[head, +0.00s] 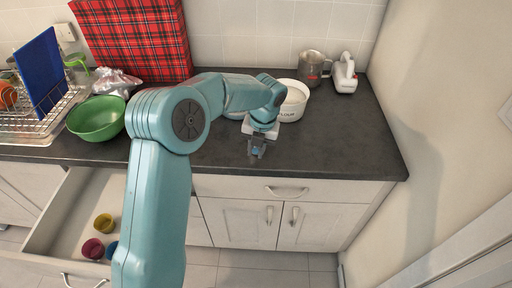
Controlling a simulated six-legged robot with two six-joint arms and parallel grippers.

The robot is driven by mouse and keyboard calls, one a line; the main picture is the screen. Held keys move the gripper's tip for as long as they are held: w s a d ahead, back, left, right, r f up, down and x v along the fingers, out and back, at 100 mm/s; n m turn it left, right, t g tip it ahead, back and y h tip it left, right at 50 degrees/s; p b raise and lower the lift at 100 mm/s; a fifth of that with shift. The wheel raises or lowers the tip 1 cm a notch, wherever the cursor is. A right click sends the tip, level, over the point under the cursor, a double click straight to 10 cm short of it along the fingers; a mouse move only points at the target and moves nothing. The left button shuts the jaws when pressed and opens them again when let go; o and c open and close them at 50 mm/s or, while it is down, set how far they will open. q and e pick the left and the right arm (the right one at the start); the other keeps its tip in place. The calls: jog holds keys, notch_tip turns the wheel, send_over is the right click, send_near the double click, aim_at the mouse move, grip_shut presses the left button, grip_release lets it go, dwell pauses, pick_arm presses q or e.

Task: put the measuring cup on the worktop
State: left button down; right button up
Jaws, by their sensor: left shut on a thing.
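My left gripper (257,152) is over the front part of the dark worktop (335,140), in front of the white flour bowl. It is shut on a small grey-blue thing, mostly hidden between the fingers, so I cannot tell its shape or whether it touches the worktop. Small round cups lie in the open drawer at the lower left: a yellow one (103,223), a dark red one (93,249) and a blue one (111,251) partly behind my arm. I cannot tell which thing is the measuring cup. My right gripper is not in view.
A green bowl (97,118) and a dish rack (40,125) stand at the left. The flour bowl (293,101), a metal jug (311,69) and a white appliance (345,74) stand at the back. The worktop's right part is clear. The drawer (58,212) sticks out.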

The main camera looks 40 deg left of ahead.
pick_arm(q)
jog(key=c, duration=1)
grip_release()
jog(key=shift+w+a+f, duration=0.1)
jog(key=shift+w+f, duration=0.05)
jog(key=shift+r, duration=0.3)
jog(key=r, duration=0.4)
jog(key=d+r, duration=0.1)
jog(key=r, duration=0.7)
jog(key=shift+w+d, duration=0.25)
jog(key=shift+d, duration=0.05)
jog(key=shift+w+f, duration=0.1)
jog(key=shift+s, duration=0.25)
